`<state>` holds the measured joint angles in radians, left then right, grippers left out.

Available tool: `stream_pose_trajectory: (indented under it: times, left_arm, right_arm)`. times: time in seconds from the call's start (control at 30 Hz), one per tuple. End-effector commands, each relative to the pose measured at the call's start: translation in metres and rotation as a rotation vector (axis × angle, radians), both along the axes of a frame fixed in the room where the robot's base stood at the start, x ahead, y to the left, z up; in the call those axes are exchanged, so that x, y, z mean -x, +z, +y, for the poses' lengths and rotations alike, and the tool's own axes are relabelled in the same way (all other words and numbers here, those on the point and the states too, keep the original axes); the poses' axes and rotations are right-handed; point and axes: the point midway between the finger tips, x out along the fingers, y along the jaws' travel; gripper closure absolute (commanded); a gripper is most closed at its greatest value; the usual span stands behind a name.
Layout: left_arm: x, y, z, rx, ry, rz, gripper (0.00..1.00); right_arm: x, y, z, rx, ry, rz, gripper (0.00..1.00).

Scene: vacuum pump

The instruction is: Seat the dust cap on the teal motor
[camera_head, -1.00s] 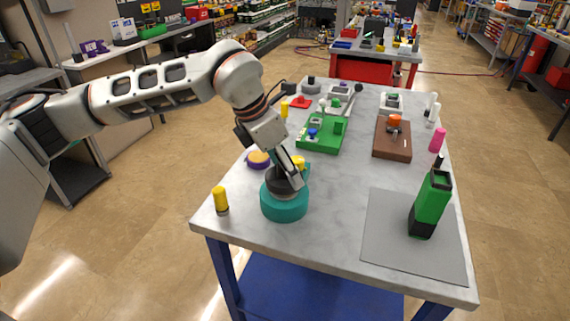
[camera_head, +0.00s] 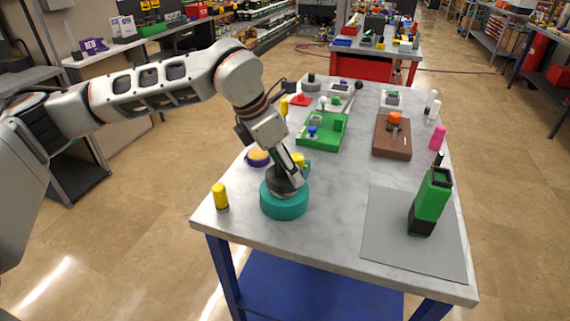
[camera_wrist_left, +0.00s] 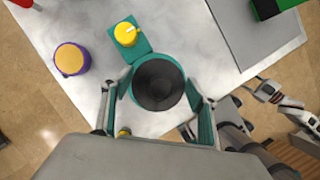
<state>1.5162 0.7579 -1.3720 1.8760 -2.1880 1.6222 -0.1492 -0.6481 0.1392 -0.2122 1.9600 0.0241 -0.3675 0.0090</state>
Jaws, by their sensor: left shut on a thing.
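The teal motor (camera_head: 284,206) stands upright near the left front corner of the table; its side bracket carries a yellow knob (camera_wrist_left: 126,33). The black round dust cap (camera_head: 284,182) is at the motor's top, and shows as a dark disc (camera_wrist_left: 158,84) inside the teal rim in the left wrist view. My left gripper (camera_head: 288,180) points down over the motor, shut on the dust cap. Its two fingers flank the cap in the left wrist view. Whether the cap is fully down cannot be told.
A yellow-capped cylinder (camera_head: 220,198) stands left of the motor. A purple-rimmed round part (camera_head: 258,157) lies behind it. A green tray (camera_head: 322,132) and brown block (camera_head: 392,137) are farther back. A green box-like object (camera_head: 431,202) stands on a grey mat (camera_head: 390,235) at right.

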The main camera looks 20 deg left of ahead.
Motion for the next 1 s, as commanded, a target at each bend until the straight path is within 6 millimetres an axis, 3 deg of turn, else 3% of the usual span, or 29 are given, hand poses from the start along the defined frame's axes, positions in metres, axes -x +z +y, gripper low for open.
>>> stream_pose_trajectory:
  times: [1.0]
  left_arm:
    - [0.000,-0.013,0.000,0.000,0.000,0.000,0.66]
  right_arm:
    - [0.002,-0.007,0.000,-0.001,0.001,0.004,0.63]
